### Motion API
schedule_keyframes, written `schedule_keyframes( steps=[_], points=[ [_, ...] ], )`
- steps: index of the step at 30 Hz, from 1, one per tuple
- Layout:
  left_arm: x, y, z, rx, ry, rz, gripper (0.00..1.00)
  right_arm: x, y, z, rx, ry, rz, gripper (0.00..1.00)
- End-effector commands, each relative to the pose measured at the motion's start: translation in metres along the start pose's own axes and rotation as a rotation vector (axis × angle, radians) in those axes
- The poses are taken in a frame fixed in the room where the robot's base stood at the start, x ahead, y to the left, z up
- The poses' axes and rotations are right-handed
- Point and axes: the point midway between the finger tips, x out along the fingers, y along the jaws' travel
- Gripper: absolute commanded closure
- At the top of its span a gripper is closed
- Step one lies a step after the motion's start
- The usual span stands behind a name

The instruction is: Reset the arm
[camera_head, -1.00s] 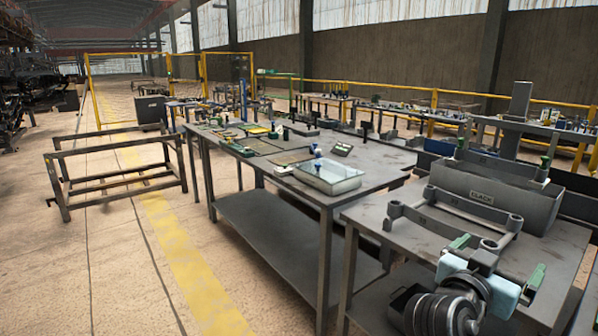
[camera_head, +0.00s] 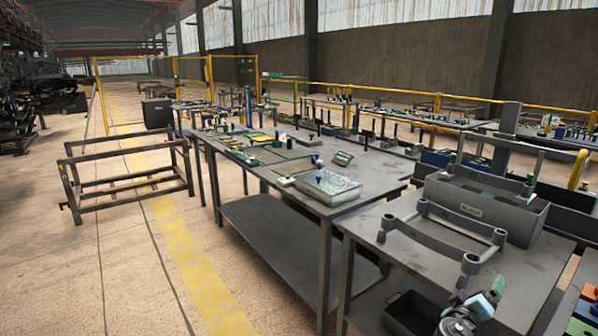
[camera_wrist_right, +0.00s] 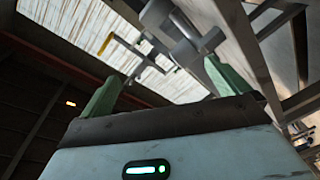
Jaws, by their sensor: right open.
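My right gripper (camera_head: 490,296) is low at the bottom right of the head view, in front of the near table's (camera_head: 395,262) edge. It is apart from the grey rack frame (camera_head: 450,243) lying on that table. In the right wrist view my right gripper (camera_wrist_right: 162,72) has its two green fingers spread wide with nothing between them. Grey rods and a yellow bar show beyond the fingers, tilted; I cannot tell what they belong to. My left gripper is not in view.
A grey box (camera_head: 480,208) stands behind the rack frame. A long table (camera_head: 375,180) to the left carries a clear tray (camera_head: 328,192) and several small parts. A black bin (camera_head: 408,312) sits below the near table. Floor on the left is open beside an empty metal frame (camera_head: 125,172).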

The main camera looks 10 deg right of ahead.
Motion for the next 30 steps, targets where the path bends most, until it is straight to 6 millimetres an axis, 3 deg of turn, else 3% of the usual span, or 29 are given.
schedule_keyframes(
  steps=[5,12,18,25,30],
  points=[
    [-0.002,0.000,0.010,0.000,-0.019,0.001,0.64,-0.005,-0.042,-0.009,0.048,0.046,-0.223,0.00],
    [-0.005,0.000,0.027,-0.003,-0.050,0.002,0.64,-0.030,-0.094,-0.042,0.189,0.180,-0.541,0.00],
    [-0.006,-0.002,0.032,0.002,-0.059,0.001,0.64,-0.050,-0.109,-0.068,0.317,0.282,-0.687,0.00],
    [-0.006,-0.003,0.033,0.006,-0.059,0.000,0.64,-0.066,-0.111,-0.092,0.452,0.374,-0.781,0.00],
    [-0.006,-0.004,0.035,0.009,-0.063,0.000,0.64,-0.105,-0.141,-0.054,0.435,0.344,-0.846,0.00]
  ],
)
